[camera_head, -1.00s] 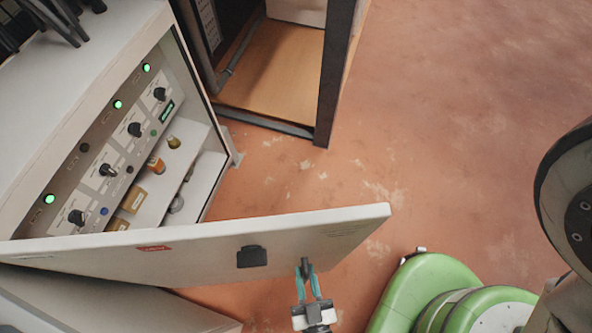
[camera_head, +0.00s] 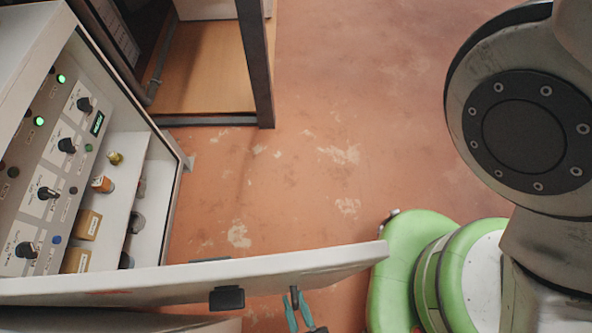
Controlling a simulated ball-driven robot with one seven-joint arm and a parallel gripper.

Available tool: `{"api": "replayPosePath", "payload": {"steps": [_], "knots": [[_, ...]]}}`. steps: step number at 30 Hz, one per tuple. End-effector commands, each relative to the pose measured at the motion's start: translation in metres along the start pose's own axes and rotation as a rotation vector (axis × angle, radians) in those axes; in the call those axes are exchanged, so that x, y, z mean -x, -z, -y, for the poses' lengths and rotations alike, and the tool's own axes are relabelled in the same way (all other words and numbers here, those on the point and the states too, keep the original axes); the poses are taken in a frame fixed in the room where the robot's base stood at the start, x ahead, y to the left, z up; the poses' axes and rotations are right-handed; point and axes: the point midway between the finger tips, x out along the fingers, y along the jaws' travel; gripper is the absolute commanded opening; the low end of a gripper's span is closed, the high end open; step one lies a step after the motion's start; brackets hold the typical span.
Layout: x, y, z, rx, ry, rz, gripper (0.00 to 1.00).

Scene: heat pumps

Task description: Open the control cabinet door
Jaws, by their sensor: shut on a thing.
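The control cabinet (camera_head: 150,140) stands at the left, with knobs, green lights and orange parts visible inside. Its white door (camera_head: 290,265) is swung open and reaches across the lower part of the view toward the right. A dark latch block (camera_head: 227,298) sits on the door's outer face. My gripper (camera_head: 294,298), with teal fingers, is at the bottom edge, right of the latch. It is shut on a small dark piece at the door's outer face, which looks like its handle. The rest of the gripper is cut off by the frame.
An open dark-framed cabinet (camera_head: 262,70) with a wooden floor stands behind. My green base and large grey arm joint fill the right side. The reddish floor (camera_head: 340,120) between the frame and my base is clear.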

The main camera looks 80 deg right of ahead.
Motion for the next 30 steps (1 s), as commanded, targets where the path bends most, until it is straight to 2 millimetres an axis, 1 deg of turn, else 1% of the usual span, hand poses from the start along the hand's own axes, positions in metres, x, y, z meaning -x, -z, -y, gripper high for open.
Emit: {"api": "replayPosePath", "payload": {"steps": [3,4,9,16,20,23,30], "knots": [[0.0,-0.001,0.002,-0.001,0.006,0.003,0.0],[0.0,-0.001,0.002,-0.001,0.006,0.003,0.23],[0.0,-0.001,0.001,-0.001,0.004,0.003,0.38],[0.001,-0.001,0.001,0.0,0.003,0.002,0.38],[0.009,-0.001,0.0,0.001,0.002,0.003,0.38],[0.024,-0.002,0.001,0.002,0.002,0.007,0.38],[0.07,-0.004,0.001,0.002,0.003,0.006,0.38]]}}
